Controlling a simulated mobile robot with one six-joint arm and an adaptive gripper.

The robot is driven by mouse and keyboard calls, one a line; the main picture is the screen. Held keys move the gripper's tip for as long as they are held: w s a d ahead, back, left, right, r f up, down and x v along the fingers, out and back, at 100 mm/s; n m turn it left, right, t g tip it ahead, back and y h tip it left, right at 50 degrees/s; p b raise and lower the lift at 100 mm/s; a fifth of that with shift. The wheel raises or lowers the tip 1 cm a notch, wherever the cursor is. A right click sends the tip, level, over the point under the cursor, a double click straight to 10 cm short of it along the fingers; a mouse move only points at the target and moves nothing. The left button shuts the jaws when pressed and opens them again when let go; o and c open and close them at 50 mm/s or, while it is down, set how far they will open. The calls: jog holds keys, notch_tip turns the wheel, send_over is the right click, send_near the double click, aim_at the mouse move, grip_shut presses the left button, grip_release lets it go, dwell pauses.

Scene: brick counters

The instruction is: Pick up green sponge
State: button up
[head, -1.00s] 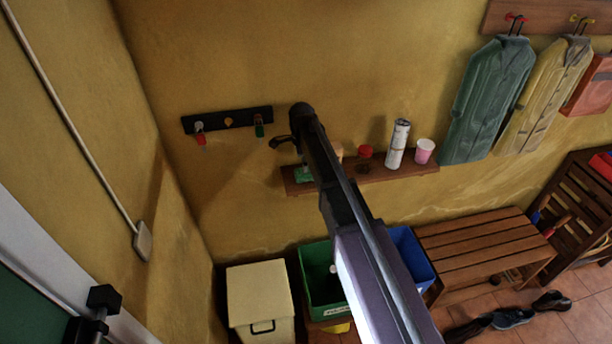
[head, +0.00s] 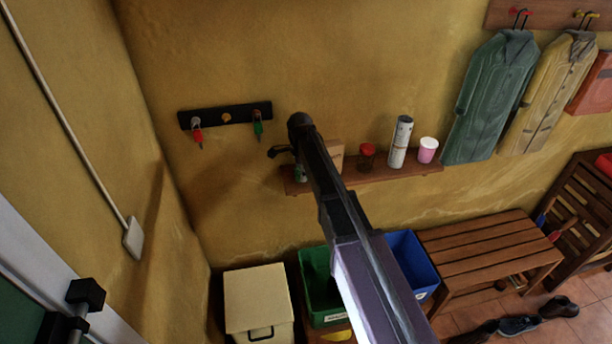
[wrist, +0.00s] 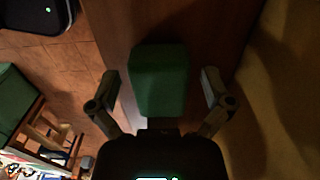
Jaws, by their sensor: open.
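The green sponge (wrist: 160,80) shows as a dark green block on a brown wooden surface in the wrist view. My gripper (wrist: 159,82) is open, with one finger on each side of the sponge and a visible gap at both sides. The sponge's near end meets the dark gripper body in the picture; I cannot tell whether they touch. In the head view, my arm covers most of the left end of the wall shelf (head: 385,173), and the sponge is largely hidden there.
On the shelf stand a tan box (head: 335,152), a red-lidded jar (head: 367,157), a white cylinder (head: 400,142) and a pink-and-white cup (head: 427,150). A key rack (head: 226,116) hangs on the wall. Green (head: 320,285) and blue (head: 412,262) bins stand below.

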dwell(0.4)
jog(key=c, duration=0.9)
jog(key=shift+o, duration=0.2)
jog(key=shift+r, duration=0.15)
notch_tip(320, 180, up, 3)
jog(key=p, duration=0.3)
jog(key=shift+r+p, duration=0.15)
jog(key=shift+p, duration=0.15)
jog(key=s+d, duration=0.3)
jog(key=s, duration=0.4)
jog(key=s+d+r+p, duration=0.1)
jog(key=s+d, duration=0.1)
jog(key=s, duration=0.6)
jog(key=shift+d+r, duration=0.2)
jog(key=shift+d, duration=0.2)
